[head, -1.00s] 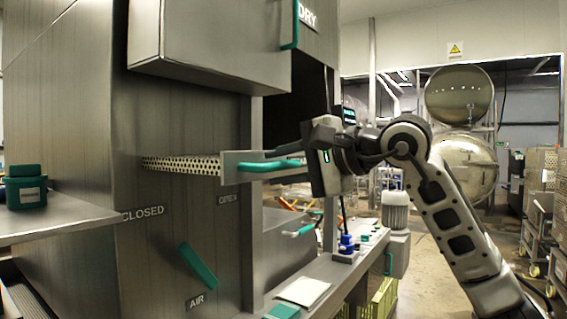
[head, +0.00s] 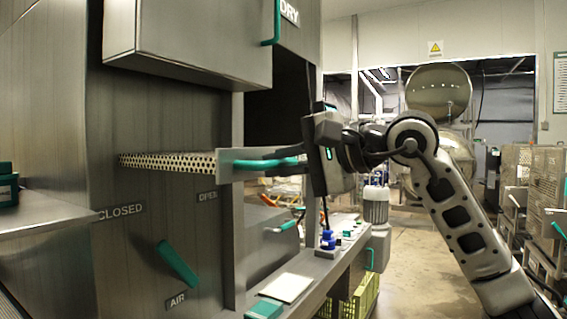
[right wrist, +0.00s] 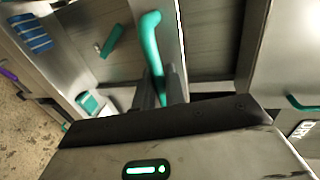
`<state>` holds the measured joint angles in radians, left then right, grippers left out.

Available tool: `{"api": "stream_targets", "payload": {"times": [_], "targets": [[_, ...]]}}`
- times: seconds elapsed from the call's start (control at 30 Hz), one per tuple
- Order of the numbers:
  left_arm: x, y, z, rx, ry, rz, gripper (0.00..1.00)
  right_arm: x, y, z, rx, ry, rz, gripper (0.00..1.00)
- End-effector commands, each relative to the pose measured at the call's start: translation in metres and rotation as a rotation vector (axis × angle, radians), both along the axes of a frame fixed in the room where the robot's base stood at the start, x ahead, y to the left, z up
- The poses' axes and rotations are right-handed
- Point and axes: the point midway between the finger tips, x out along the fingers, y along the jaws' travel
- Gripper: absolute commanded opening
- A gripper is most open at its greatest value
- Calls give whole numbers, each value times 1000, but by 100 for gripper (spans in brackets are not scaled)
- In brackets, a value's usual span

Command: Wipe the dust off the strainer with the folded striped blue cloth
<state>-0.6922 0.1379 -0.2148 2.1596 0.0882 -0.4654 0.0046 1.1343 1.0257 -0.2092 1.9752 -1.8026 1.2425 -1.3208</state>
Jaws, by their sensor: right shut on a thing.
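The strainer (head: 165,161) is a perforated metal piece that sticks out of the steel cabinet's side, with a teal handle (head: 262,163) at its near end. My right gripper (head: 292,158) is shut on that handle, which also runs up from between its fingers in the right wrist view (right wrist: 152,50). I cannot make out dust on the strainer. A folded striped blue cloth (right wrist: 30,35) lies on a flat surface at the upper left of the right wrist view, apart from the gripper. I do not see it in the head view. My left gripper is not in view.
The steel cabinet (head: 60,120) has a teal AIR lever (head: 178,264) below the strainer. A shelf (head: 45,222) with a teal object (head: 8,185) stands at left. A pale sheet (head: 287,288) and blue knobs (head: 328,240) are on the ledge.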

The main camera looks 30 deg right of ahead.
Motion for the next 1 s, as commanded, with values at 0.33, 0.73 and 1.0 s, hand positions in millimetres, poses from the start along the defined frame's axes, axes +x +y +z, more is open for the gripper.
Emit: {"api": "stream_targets", "payload": {"times": [0.33, 0.73, 1.0], "targets": [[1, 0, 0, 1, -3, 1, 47, -1, -1, -1, -2, 2, 0, 30], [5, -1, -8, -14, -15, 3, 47, -45, -25, 7, -5, -1, -7, 30], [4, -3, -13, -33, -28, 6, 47, -102, -53, 21, -3, -1, -6, 30]]}}
